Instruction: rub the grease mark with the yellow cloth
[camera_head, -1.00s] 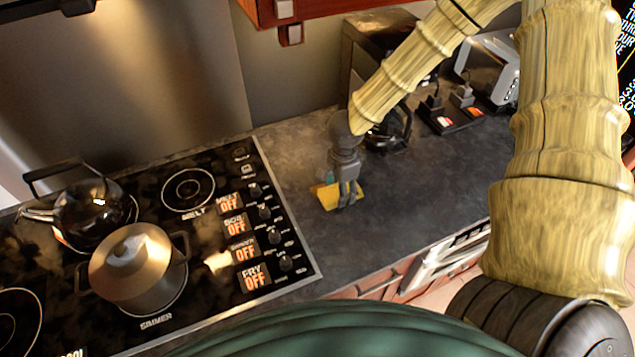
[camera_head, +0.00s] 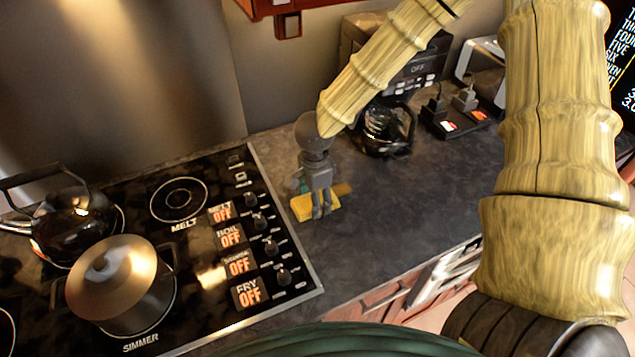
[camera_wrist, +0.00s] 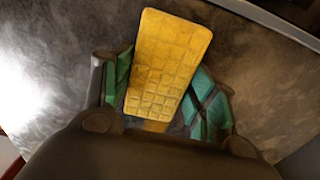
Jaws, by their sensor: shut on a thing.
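The yellow cloth (camera_head: 303,208) is in my gripper (camera_head: 322,210), low over the dark counter, just right of the cooktop. In the wrist view the cloth (camera_wrist: 166,62) is a flat yellow rectangle with a grid pattern, sticking out between the green-padded fingers of my gripper (camera_wrist: 165,95), which is shut on it. A small brownish patch (camera_head: 342,189), which looks like the grease mark, shows on the counter just right of the fingers. I cannot tell whether the cloth touches the counter.
A black cooktop (camera_head: 215,300) with a kettle (camera_head: 75,222) and a lidded pot (camera_head: 115,285) lies to the left. A coffee maker with a glass jug (camera_head: 385,128) and a black power strip (camera_head: 455,122) stand behind to the right. The counter right of my gripper is clear.

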